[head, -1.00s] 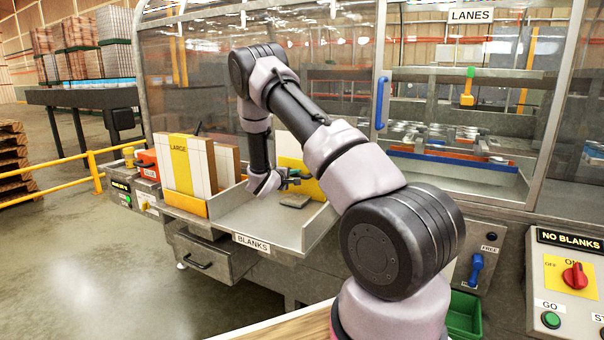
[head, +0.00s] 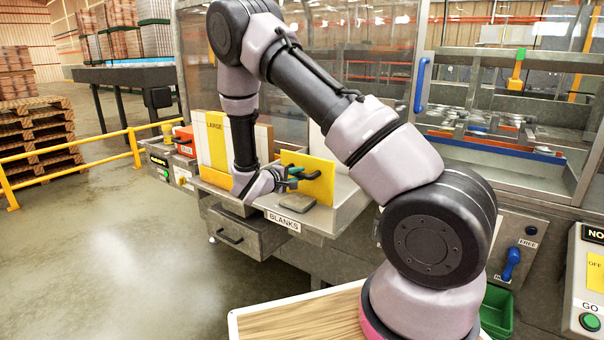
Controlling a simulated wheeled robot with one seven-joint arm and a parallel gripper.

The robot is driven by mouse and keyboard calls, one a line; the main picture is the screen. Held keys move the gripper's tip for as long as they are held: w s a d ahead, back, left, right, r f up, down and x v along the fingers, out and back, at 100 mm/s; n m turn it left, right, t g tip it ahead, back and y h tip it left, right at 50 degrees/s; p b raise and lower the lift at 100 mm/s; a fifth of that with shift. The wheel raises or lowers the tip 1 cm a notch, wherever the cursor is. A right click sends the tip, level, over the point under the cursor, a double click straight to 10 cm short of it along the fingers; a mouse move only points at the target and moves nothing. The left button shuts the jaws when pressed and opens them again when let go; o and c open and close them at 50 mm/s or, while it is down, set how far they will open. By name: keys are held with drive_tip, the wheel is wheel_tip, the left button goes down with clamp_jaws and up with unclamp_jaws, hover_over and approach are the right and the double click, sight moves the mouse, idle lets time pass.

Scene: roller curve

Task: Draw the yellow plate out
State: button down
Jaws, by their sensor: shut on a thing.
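A small flat grey block (head: 297,202) lies on the tray floor just in front of the plate.
White blanks and a yellow LARGE panel (head: 216,143) stand to the left of my gripper. A drawer with a dark handle (head: 236,233) is below the tray. A blue-handled door (head: 423,85) is behind my arm. A wooden-topped surface (head: 300,322) is in front.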

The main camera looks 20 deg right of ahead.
drive_tip(key=c, duration=0.7)
unclamp_jaws()
drive_tip(key=v, duration=1)
drive_tip(key=shift+s+a, duration=0.25)
drive_tip(key=shift+a, duration=0.1)
drive_tip(key=s+d+r+m+g+y, duration=0.4)
drive_tip(key=s+d+r+m+g, duration=0.45)
drive_tip(key=s+d+r, duration=0.35)
drive_tip(key=s+a+r+m+t+y, duration=0.1)
drive_tip(key=s+r+t+y, duration=0.1)
drive_tip(key=s+r+y, duration=0.1)
drive_tip(key=s+a+r+m+t+y, duration=0.1)
drive_tip(key=s+a+r+t+y, duration=0.1)
drive_tip(key=s+r, duration=0.4)
drive_tip(key=s+a+r+m+t+y, duration=0.1)
drive_tip(key=s+r+t+y, duration=0.1)
drive_tip(key=s+r+y, duration=0.2)
drive_tip(key=shift+s+a+r+y, duration=0.2)
drive_tip(key=shift+r+y, duration=0.1)
drive_tip(key=shift+r, duration=0.6)
drive_tip(key=shift+s+a+r+y, duration=0.1)
drive_tip(key=shift+s+r+y, duration=0.15)
drive_tip(key=shift+r, duration=0.65)
